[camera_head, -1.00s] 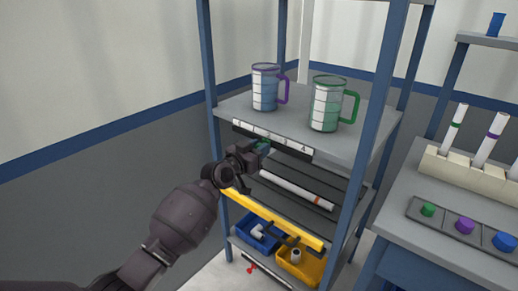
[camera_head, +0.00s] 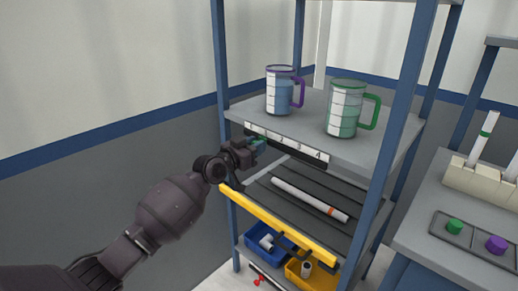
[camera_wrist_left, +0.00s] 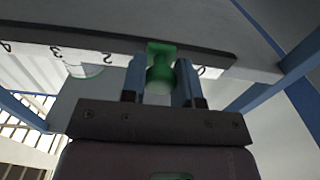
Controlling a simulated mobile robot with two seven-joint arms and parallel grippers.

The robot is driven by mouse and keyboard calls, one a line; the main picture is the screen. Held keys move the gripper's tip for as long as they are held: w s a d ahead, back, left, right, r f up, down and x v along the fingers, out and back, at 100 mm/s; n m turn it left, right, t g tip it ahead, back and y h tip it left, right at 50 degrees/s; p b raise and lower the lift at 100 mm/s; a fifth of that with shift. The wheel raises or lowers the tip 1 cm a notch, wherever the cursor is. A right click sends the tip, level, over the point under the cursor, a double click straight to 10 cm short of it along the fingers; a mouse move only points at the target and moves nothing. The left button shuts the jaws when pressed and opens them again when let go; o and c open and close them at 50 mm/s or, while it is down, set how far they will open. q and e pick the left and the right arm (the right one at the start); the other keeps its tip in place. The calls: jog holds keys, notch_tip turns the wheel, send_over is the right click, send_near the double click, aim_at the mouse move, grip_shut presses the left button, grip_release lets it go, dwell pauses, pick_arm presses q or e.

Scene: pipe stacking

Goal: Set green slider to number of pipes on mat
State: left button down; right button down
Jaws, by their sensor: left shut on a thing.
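The green slider (camera_wrist_left: 160,68) sits on the numbered scale strip (camera_head: 290,147) along the front edge of the upper shelf. My left gripper (camera_head: 258,146) is shut on the slider, its fingers on either side of it in the wrist view (camera_wrist_left: 160,82). There the slider stands between the 2 and the 0, covering the spot between them. A white pipe with an orange band (camera_head: 305,198) lies on the dark grooved mat (camera_head: 345,228) on the shelf below. A pale strip behind my gripper on that shelf is too hidden to identify. My right gripper is out of view.
Purple-handled (camera_head: 280,92) and green-handled (camera_head: 345,110) jugs stand on the upper shelf. A yellow bar (camera_head: 275,225) crosses the rack's front above blue (camera_head: 262,248) and yellow (camera_head: 300,275) bins. A side table (camera_head: 450,210) at right holds racked pipes and coloured knobs.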

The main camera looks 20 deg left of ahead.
pick_arm(q)
jog(key=c, duration=0.9)
grip_release()
jog(key=shift+o, duration=0.2)
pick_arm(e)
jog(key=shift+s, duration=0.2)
pick_arm(q)
jog(key=shift+s, duration=0.1)
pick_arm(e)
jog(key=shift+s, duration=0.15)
pick_arm(q)
jog(key=p+v, duration=0.2)
jog(key=v, duration=0.8)
jog(key=shift+s, duration=0.3)
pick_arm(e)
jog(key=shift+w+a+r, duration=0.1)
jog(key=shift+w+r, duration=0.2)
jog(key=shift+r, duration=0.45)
pick_arm(q)
jog(key=shift+a, duration=0.15)
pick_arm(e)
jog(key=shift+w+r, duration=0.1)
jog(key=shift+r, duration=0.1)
